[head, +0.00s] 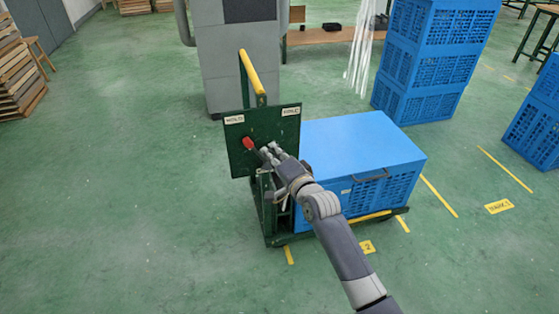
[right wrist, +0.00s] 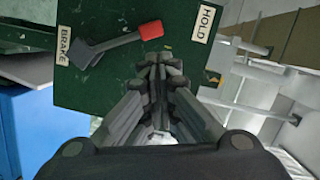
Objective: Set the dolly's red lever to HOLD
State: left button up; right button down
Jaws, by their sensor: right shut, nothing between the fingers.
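The dolly's green panel (head: 262,128) stands upright and carries a HOLD label (head: 234,119) at its left and another label (head: 290,111) at its right, read as BRAKE in the right wrist view (right wrist: 63,45). The red lever tip (head: 248,142) points towards the HOLD side in the head view. The right wrist view shows the dark lever arm with its red end (right wrist: 151,30) nearer the HOLD label (right wrist: 203,23). My right gripper (head: 268,152) is shut and empty, close beside the lever. I cannot tell whether it touches. My left gripper is out of view.
A blue lidded crate (head: 345,145) sits on the dolly behind the panel, and a yellow-topped handle (head: 252,72) rises above the panel. Stacked blue crates (head: 425,60) and a grey cabinet (head: 235,60) stand behind.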

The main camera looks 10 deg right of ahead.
jog(key=shift+v, duration=2.3)
